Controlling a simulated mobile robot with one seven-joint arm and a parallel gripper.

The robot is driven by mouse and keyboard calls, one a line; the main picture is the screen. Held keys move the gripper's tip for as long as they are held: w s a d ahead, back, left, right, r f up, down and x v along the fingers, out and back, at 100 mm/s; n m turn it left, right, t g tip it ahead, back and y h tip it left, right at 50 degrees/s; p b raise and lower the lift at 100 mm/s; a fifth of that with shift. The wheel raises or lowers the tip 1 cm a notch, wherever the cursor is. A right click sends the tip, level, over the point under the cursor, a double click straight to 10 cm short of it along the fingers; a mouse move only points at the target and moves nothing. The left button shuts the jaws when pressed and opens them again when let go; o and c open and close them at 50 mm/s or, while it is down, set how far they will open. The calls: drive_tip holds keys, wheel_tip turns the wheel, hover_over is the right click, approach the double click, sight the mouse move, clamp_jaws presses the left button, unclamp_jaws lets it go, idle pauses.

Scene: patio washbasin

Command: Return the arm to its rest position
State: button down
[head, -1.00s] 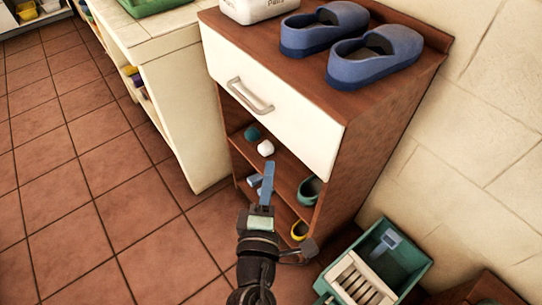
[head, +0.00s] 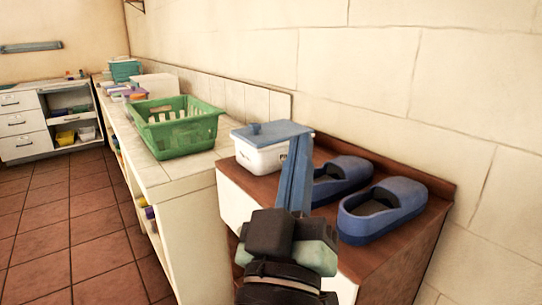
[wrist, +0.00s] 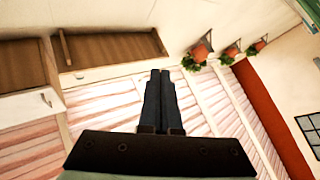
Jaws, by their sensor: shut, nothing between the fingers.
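My gripper (head: 298,150) is in the lower middle of the head view, with its blue fingers pointing up and away from me. It shows in front of the cabinet and partly covers the white box and the left shoe. In the wrist view my gripper (wrist: 160,80) has its two dark fingers side by side, closed together with nothing between them. The wrist view looks toward the upper part of the place.
A wooden cabinet (head: 400,250) stands at the right, holding a white box with a blue lid (head: 265,150) and blue shoes (head: 385,212). A green basket (head: 178,128) sits on the tiled counter (head: 190,168). Tiled floor (head: 60,225) is clear at left. Potted plants (wrist: 195,55) show in the wrist view.

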drive_tip(key=s+a+r+m+t+y, duration=0.1)
drive_tip(key=s+a+r+t+y, duration=0.15)
drive_tip(key=s+r, duration=0.4)
drive_tip(key=s+a+r+m+t+y, duration=0.1)
drive_tip(key=s+r+m+t+y, duration=0.15)
drive_tip(key=r, duration=0.75)
wheel_tip(320, 180, up, 23)
drive_tip(key=g+p, duration=0.1)
drive_tip(key=p, duration=2.2)
drive_tip(key=shift+w+d+f+n, duration=0.15)
drive_tip(key=shift+w+f+n, duration=0.1)
drive_tip(key=shift+n, duration=0.1)
